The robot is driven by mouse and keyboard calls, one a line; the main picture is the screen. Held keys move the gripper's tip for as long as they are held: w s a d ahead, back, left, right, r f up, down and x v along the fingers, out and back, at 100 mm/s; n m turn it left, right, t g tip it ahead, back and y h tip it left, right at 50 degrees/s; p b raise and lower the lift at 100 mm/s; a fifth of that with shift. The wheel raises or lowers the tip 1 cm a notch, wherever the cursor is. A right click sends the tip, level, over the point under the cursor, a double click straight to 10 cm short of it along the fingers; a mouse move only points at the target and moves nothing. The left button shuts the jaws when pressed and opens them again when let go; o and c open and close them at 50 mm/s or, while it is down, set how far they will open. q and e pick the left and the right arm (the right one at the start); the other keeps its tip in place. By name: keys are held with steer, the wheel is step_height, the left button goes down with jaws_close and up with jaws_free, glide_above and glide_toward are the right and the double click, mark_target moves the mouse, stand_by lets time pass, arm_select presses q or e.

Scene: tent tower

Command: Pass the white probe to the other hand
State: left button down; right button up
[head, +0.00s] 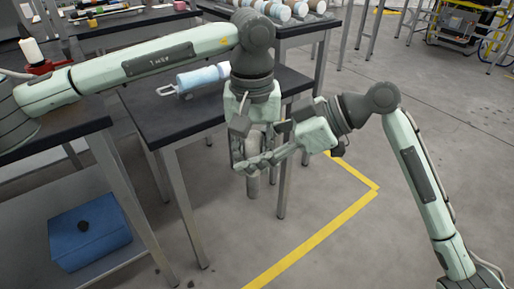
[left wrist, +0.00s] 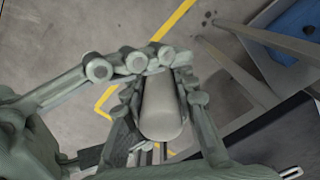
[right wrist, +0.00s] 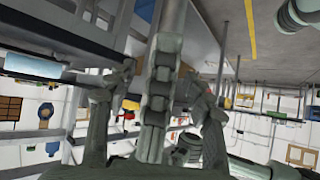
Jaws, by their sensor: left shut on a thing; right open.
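The white probe, a pale grey-white cylinder (head: 253,184), hangs roughly upright below my left gripper (head: 253,150), off the table's front edge. My left gripper points down and is shut on it; the probe's rounded end (left wrist: 162,112) shows between the fingers in the left wrist view. My right gripper (head: 262,160) comes in from the right, open, with its fingers at the probe and close below the left gripper's fingers. In the right wrist view a left finger stands between the open right fingers (right wrist: 157,95), partly hiding the probe. Contact by the right fingers cannot be told.
A dark table (head: 140,108) stands behind the grippers, with a pale blue roll (head: 203,78) on it. Another table at the left holds a red stand with a white candle-like piece (head: 33,52). A blue box (head: 88,236) lies on its lower shelf.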

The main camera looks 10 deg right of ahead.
steer(key=shift+c, duration=0.5)
jaws_close()
steer(key=shift+w+d, duration=0.1)
arm_select(q)
steer(key=c, duration=1.1)
jaws_free()
steer(key=shift+s, duration=0.1)
steer(key=shift+c, duration=0.2)
arm_select(e)
steer(key=shift+w, duration=0.1)
arm_select(q)
steer(key=shift+a, duration=0.1)
arm_select(e)
steer(key=shift+d, duration=0.1)
